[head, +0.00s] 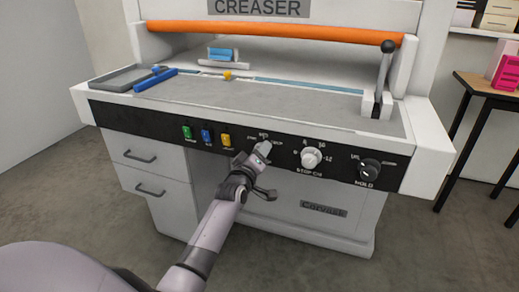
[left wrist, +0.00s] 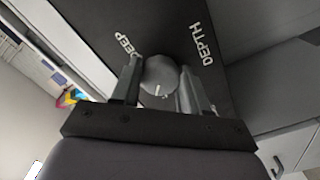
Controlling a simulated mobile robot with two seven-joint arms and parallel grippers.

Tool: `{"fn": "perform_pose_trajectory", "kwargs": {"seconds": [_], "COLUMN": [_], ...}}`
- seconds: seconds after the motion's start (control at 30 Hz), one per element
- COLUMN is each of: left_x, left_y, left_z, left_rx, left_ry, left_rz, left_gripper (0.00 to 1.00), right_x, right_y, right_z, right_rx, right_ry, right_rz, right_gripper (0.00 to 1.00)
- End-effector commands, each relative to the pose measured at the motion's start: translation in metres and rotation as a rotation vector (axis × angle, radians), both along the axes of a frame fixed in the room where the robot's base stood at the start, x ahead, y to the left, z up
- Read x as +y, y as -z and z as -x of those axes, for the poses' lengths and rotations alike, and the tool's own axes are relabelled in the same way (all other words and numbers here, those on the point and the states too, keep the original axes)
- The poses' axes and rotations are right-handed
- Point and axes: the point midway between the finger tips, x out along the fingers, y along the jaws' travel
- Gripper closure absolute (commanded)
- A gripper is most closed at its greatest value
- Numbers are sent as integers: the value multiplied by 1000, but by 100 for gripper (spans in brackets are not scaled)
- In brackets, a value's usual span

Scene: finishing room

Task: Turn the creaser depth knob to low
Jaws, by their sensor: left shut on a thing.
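The creaser's black front panel (head: 120,118) carries the depth knob (left wrist: 160,72), a round grey knob with a short white mark near its lower edge in the left wrist view. The words DEEP and DEPTH are printed near it. My left gripper (head: 260,157) is at the panel in the head view. Its two fingers (left wrist: 159,88) are shut on the knob, one on each side. In the head view the gripper covers much of the knob, and the small labels around it are too blurred to read fully. My right gripper is in neither view.
To the right on the panel are a white STOP-CM knob (head: 311,158) and a black HOLD knob (head: 369,168). Green (head: 187,132), blue (head: 206,135) and yellow (head: 226,140) switches are to the left. A lever (head: 384,70) stands at the table's right end. Drawers (head: 150,160) are below.

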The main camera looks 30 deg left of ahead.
Motion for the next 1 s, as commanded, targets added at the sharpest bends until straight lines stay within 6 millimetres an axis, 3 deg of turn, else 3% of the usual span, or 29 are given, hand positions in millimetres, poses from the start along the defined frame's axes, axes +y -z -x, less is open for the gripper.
{"fn": "perform_pose_trajectory", "kwargs": {"seconds": [0.3,0.87,0.9,0.97,1.0], "left_x": [-1,-1,-1,-1,-1], "left_y": [1,1,1,1,1], "left_z": [0,0,0,0,0], "left_rx": [-29,-37,-37,-36,-36], "left_ry": [1,2,2,2,2], "left_rz": [133,163,163,162,162], "left_gripper": [86,86,53,33,31], "right_x": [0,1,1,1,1], "right_y": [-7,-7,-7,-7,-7], "right_z": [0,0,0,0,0], "right_rx": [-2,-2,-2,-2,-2], "right_ry": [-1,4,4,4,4], "right_rz": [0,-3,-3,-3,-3], "right_gripper": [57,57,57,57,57]}}
